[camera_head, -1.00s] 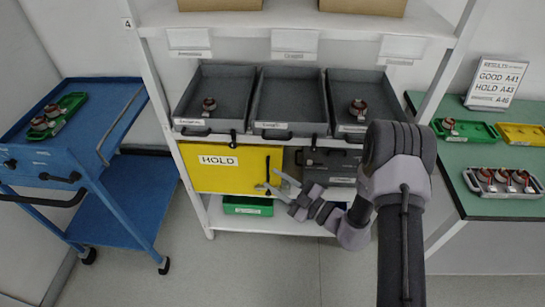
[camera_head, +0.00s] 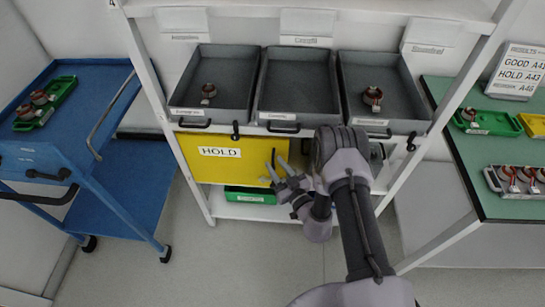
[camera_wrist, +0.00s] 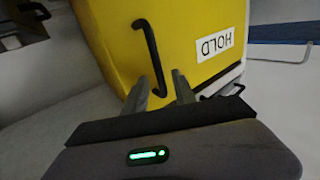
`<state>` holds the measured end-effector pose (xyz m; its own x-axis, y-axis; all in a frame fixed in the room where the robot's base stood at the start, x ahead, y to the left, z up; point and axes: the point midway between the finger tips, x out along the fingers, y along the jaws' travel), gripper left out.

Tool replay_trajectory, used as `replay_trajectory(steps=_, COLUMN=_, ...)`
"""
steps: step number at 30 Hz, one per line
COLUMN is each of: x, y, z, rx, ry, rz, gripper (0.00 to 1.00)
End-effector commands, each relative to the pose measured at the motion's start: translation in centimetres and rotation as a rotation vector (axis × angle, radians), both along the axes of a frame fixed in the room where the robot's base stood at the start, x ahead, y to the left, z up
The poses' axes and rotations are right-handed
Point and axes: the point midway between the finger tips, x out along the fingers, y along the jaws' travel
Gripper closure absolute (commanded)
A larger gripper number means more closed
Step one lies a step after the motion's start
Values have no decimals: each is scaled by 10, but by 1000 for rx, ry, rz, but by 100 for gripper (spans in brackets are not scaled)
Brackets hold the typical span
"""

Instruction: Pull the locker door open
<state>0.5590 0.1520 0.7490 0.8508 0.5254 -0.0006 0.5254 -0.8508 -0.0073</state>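The yellow locker door (camera_head: 207,163) with a HOLD label is on the shelf unit's lower level, below the grey trays. It looks shut. Its black bar handle (camera_head: 273,158) is at the door's right side. In the wrist view the yellow door (camera_wrist: 195,20) fills the upper middle, and the handle (camera_wrist: 155,55) runs down toward my fingers. My gripper (camera_head: 278,172) is open, its two fingers apart at the handle's lower end. In the wrist view my gripper (camera_wrist: 168,85) has the handle's lower end between or just beyond its fingertips; I cannot tell contact.
Grey trays (camera_head: 297,122) sit on the shelf above, two holding a stator. A green bin (camera_head: 250,195) is under the door. A blue cart (camera_head: 120,195) stands left and a green-topped table (camera_head: 450,150) right. Open floor lies in front.

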Motion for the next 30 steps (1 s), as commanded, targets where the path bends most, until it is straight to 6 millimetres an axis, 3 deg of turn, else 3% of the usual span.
replay_trajectory(steps=11, x=1, y=2, z=0, rx=0, ry=0, rz=-1, gripper=69)
replay_trajectory(steps=15, x=1, y=3, z=0, rx=0, ry=0, rz=-1, gripper=97)
replay_trajectory(steps=16, x=1, y=2, z=0, rx=0, ry=0, rz=-1, gripper=100)
replay_trajectory(steps=30, x=1, y=3, z=0, rx=0, ry=0, rz=-1, gripper=100)
